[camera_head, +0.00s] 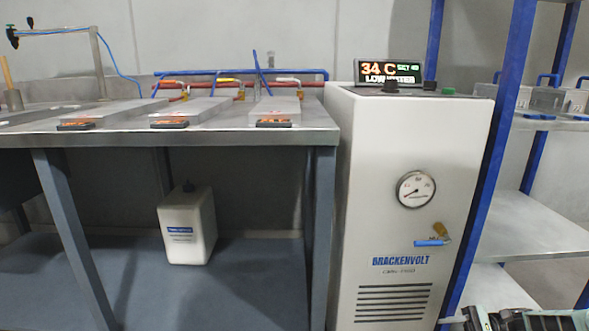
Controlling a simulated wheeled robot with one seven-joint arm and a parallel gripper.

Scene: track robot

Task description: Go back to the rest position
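Part of my arm, with what looks like my gripper (490,320), shows at the bottom right edge, in front of the lower shelf. It is dark and pale green and mostly cut off by the frame. I cannot tell whether its fingers are open or shut, or whether it holds anything. It appears apart from the white cabinet (400,140) marked BRACKENVOLT. The cabinet carries a round gauge (415,189) and a brass valve with a blue handle (431,243) lying about level.
A lit display (388,72) on the cabinet reads 34 C, with LOW WATER below. A metal bench (320,137) stands left, with a white jug (187,228) underneath. A blue-post shelf rack (545,225) stands right, close to my arm.

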